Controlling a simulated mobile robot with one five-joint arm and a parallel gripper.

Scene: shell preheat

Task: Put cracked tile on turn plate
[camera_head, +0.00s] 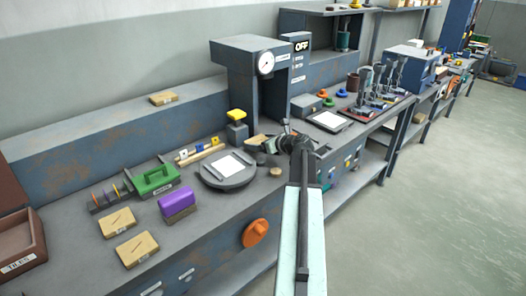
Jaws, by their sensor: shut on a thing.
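The round grey turn plate (211,182) sits on the bench left of my gripper, with a white square on its top. My gripper (268,143) is shut on a small tan tile (256,141), held beyond and to the right of the turn plate, apart from it. A crack on this tile is too small to make out. Two tan tiles with dark line marks, one farther back (117,222) and one nearer (137,249), lie at the front left of the bench. Another tan tile (163,98) lies on the ledge at the back.
A grey press with a dial (265,63) stands behind the plate. A yellow-topped block (237,117) is near my gripper. A green carrier (156,179) and a purple block (178,203) stand left of the plate. An orange knob (256,233) juts from the bench front.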

